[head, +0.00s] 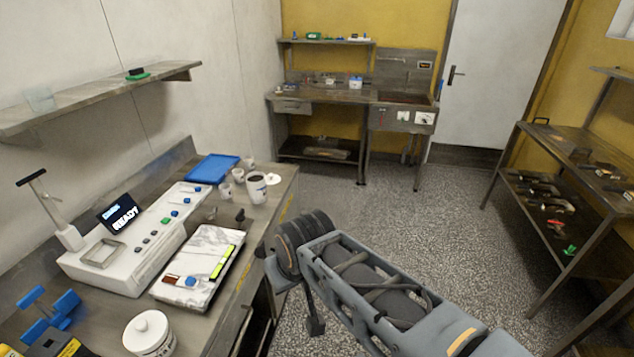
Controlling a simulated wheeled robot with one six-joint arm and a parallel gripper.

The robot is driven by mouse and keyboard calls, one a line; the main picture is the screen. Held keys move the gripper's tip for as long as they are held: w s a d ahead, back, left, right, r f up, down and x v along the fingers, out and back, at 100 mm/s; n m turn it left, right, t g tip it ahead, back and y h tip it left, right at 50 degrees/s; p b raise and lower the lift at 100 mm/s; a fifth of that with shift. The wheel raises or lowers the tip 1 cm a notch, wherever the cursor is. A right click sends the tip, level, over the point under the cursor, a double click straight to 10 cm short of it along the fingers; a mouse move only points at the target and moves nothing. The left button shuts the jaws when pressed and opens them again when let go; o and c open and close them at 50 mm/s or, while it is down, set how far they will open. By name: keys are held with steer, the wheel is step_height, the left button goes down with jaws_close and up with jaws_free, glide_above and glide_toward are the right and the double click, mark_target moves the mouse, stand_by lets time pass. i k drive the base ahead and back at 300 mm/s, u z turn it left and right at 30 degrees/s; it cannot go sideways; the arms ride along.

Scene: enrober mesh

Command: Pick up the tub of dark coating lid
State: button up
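An open white tub with dark coating in it (257,188) stands upright near the far right corner of the left bench. A flat white round lid (275,180) lies on the bench just right of it, seemingly flat and apart from the tub. My gripper (288,288) is in the middle of the view, beyond the bench's right edge and nearer to me than the lid. Its two dark finger pads look spread apart, with nothing seen between them. Part of it is hidden behind my wrist. It touches neither lid nor tub.
Small white cups (225,190) and a blue tray (207,169) are near the tub. A white machine (125,255) and a marbled slab (200,262) fill the bench middle. The speckled floor (420,230) is clear.

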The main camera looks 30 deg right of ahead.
mark_target(271, 180)
steer(key=z, duration=1.3)
steer(key=k, duration=0.65)
steer(key=u, duration=0.85)
steer(key=i, duration=0.9)
steer(key=z, duration=0.05)
